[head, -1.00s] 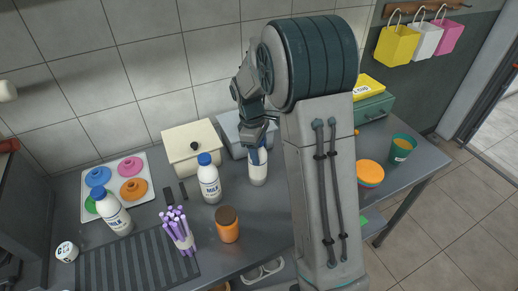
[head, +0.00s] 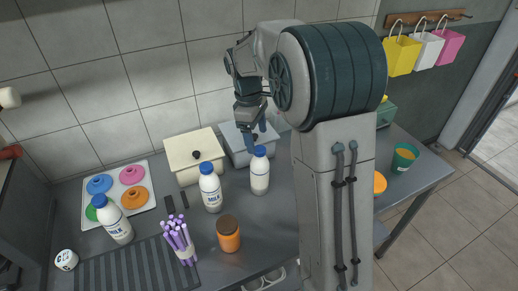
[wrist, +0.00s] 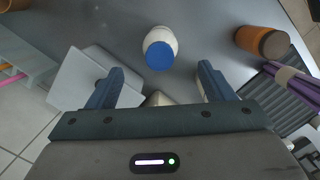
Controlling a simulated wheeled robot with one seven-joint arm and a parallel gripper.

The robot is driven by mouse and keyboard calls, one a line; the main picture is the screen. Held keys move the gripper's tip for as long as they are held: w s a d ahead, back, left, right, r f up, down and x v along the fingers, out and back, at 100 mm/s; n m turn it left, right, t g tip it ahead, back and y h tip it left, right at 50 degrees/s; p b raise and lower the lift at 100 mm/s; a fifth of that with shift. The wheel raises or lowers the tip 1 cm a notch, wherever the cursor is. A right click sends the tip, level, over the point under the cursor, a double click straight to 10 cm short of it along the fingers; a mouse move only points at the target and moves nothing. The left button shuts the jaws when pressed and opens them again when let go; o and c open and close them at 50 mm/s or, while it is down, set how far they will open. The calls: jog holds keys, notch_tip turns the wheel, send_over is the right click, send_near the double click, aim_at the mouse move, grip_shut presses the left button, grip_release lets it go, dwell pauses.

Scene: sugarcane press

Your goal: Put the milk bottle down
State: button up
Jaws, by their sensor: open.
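A white milk bottle with a blue cap (head: 260,172) stands upright on the grey counter, just right of a second milk bottle (head: 211,188). A third milk bottle (head: 113,220) stands at the left by the tray. My gripper (head: 257,132) is above and behind the right bottle, apart from it. In the wrist view my gripper (wrist: 160,85) is open and empty, its fingers spread wide, with the bottle's blue cap (wrist: 160,56) beyond the fingertips. My arm hides part of the counter to the right.
A cream box (head: 196,157) and a grey box (head: 237,143) stand against the wall. An orange jar (head: 228,234) and purple sticks (head: 179,241) stand in front. A tray (head: 146,189) with colored lids lies at left. A green cup (head: 402,158) is at right.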

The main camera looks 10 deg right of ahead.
notch_tip(320, 180, up, 2)
jog(key=shift+w+a+r, duration=0.1)
jog(key=shift+r, duration=0.25)
jog(key=shift+s+r, duration=0.2)
jog(key=shift+s, duration=0.2)
jog(key=s+d+m+t+y, duration=0.1)
jog(key=s+m+t, duration=0.3)
jog(key=s+m, duration=0.7)
jog(key=s, duration=1.2)
jog(key=shift+f+y, duration=0.3)
jog(key=shift+f, duration=0.1)
jog(key=shift+d, duration=0.1)
